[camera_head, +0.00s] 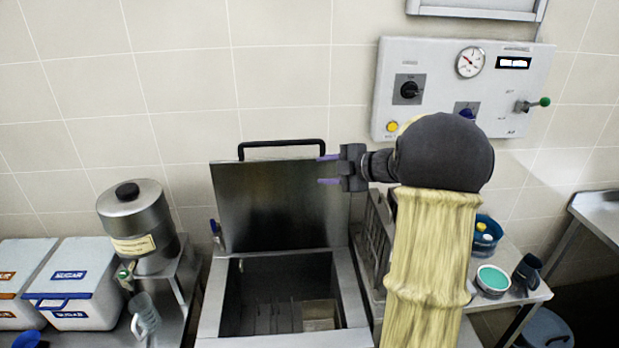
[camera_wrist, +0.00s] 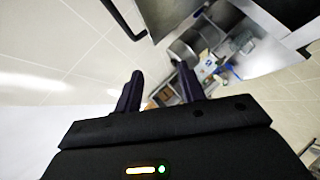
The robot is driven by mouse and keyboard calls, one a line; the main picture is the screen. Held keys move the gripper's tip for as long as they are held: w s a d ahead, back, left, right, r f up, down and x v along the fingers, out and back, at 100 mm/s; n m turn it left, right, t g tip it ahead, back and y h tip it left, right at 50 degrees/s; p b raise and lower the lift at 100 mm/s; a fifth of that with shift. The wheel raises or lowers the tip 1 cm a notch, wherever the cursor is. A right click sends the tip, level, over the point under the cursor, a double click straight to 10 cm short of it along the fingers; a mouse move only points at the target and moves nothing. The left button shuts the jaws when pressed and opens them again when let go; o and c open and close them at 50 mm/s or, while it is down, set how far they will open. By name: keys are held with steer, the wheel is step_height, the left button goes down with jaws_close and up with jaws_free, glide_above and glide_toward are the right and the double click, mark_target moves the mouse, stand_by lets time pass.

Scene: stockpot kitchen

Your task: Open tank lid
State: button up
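The tank lid (camera_head: 277,203) is a steel panel standing raised at the back of the tank (camera_head: 208,318), with a black bar handle (camera_head: 283,143) along its top edge. The tank's opening is uncovered, and its dark inside shows a pale block at the bottom right. My gripper (camera_head: 329,170) is beside the lid's upper right edge, its two purple fingers pointing left. The fingers are apart with nothing seen between them. The wrist view also shows my gripper (camera_wrist: 159,92) with its fingers apart. Whether a finger touches the lid I cannot tell.
A control panel (camera_head: 540,70) with a gauge and a green-knobbed lever (camera_head: 533,104) is on the wall at right. A steel dispenser (camera_head: 140,222) and sugar bins (camera_head: 75,285) stand at left. A blue tub (camera_head: 487,232) and dark mug (camera_head: 527,272) are on the right table.

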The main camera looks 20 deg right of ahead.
steer(key=v, duration=0.3)
steer(key=shift+b, duration=0.3)
steer(key=s+a+f+m+h+b, duration=0.2)
steer(key=a+f+m+h, duration=0.45)
steer(key=m, duration=0.55)
steer(key=s+a+f+m+g, duration=0.4)
steer(key=s+a+f, duration=0.1)
steer(key=s, duration=0.6)
steer(key=s+a+f+m+g, duration=0.3)
steer(key=s+f, duration=0.5)
steer(key=s, duration=0.3)
steer(key=shift+a+m+g+h+b, duration=0.45)
steer(key=shift+a+g, duration=0.35)
steer(key=shift+a, duration=0.2)
